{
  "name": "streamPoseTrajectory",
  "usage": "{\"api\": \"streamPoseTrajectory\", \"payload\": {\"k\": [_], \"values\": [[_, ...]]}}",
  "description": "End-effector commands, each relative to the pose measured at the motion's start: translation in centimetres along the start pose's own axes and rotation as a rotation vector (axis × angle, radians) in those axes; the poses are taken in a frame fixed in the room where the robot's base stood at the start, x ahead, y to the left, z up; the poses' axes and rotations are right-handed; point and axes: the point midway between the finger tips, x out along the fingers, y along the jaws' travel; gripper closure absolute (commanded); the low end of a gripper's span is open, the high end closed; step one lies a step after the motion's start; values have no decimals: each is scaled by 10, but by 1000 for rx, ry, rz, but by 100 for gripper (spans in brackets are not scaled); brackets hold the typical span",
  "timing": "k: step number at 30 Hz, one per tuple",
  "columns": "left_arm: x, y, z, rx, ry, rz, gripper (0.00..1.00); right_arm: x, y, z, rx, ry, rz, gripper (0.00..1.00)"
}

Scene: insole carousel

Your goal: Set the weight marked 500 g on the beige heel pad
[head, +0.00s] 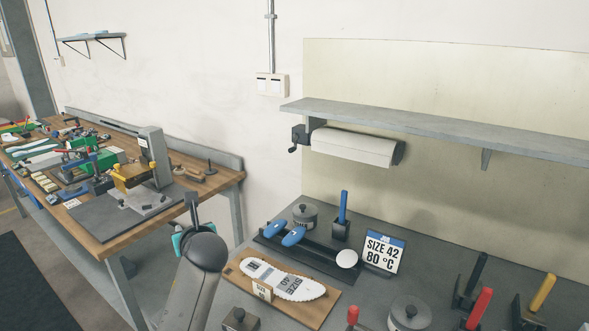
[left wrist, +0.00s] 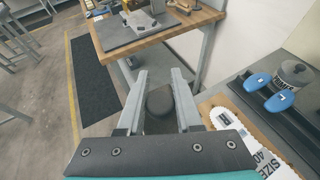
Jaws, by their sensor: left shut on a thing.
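My left gripper (head: 192,205) is over the gap between the two benches, left of the wooden board. In the left wrist view its fingers (left wrist: 157,100) are shut on a dark round thing (left wrist: 160,101), held clear of any surface; I take it for a weight, but no marking shows. I cannot pick out a beige heel pad. My right gripper is out of view.
A white insole (head: 284,282) marked SIZE 40 lies on a wooden board (head: 322,308). Behind it are blue pads (head: 294,237), a white disc (head: 347,259) and a SIZE 42 80 °C sign (head: 383,251). Coloured upright handles (head: 480,309) crowd the right. A cluttered wooden bench (head: 105,235) stands left.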

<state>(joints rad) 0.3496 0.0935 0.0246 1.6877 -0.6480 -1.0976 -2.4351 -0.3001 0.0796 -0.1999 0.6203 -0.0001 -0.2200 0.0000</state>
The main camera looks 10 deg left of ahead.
Motion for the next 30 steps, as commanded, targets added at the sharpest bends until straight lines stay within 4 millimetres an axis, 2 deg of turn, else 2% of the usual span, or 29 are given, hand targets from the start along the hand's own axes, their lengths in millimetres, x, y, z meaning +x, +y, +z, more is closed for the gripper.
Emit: {"api": "streamPoseTrajectory", "payload": {"k": [5, 8, 16, 21, 24, 30], "values": [[-17, -9, -8, 7, -5, -23, 100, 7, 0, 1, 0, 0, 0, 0], [-40, -19, -19, 17, -6, -49, 100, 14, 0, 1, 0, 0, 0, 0], [-124, -39, -59, 47, -2, -130, 100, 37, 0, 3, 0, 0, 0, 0], [-177, -39, -83, 65, -1, -170, 100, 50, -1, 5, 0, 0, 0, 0], [-203, -35, -94, 72, -1, -187, 100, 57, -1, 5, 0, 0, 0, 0], [-230, -27, -104, 81, -2, -202, 100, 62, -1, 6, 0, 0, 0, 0]]}}
